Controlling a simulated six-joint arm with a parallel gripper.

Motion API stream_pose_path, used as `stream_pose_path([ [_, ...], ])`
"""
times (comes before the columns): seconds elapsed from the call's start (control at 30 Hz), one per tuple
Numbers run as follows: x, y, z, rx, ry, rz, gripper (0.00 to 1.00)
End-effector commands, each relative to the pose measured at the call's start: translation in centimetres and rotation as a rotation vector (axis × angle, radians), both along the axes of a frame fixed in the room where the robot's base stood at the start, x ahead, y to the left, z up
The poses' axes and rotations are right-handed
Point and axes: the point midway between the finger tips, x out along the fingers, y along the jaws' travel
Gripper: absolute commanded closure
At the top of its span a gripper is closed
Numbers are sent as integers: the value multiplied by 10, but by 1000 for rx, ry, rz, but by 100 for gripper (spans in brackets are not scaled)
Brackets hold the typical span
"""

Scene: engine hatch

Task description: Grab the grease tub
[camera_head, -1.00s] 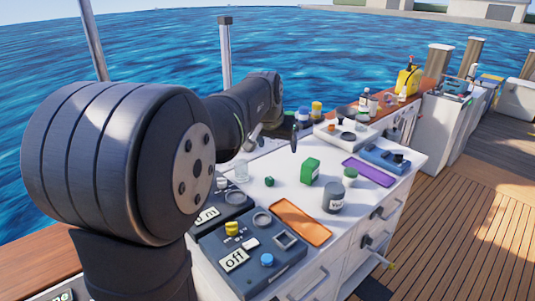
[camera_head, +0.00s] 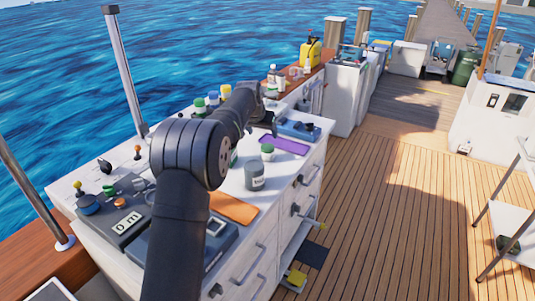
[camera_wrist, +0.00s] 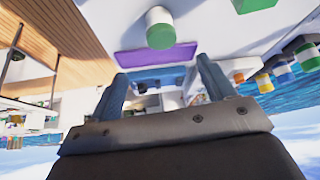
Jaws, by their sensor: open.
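A small pale jar with a green lid (camera_head: 267,152) stands beside the purple mat (camera_head: 285,143) on the white counter. It also shows near the top of the wrist view (camera_wrist: 160,28). A dark grey can with a pale label (camera_head: 254,177) stands nearer the counter's front edge. I cannot tell for certain which one is the grease tub. My gripper (camera_head: 268,126) is above the counter, by the far end of the purple mat. In the wrist view its two fingers (camera_wrist: 163,72) are apart with nothing held between them. My arm partly covers the counter's left side.
A blue device (camera_head: 299,130) lies beyond the purple mat. An orange tray (camera_head: 234,208) and a dark control panel with an "on" sign (camera_head: 127,224) are at the near end. Several bottles stand along the back. Open deck lies to the right.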

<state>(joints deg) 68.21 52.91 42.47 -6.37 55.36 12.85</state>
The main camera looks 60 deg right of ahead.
Motion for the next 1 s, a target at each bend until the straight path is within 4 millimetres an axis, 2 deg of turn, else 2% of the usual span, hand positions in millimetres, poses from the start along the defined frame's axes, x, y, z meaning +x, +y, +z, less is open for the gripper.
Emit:
stream_pose_path([
  [0.03,1,-5,-11,3,1,0,25],
  [0.3,6,-30,-55,2,0,0,25],
  [0.43,8,-38,-67,1,1,1,25],
  [0.73,10,-47,-82,1,1,1,25],
  [1.0,15,-64,-110,1,1,1,25],
])
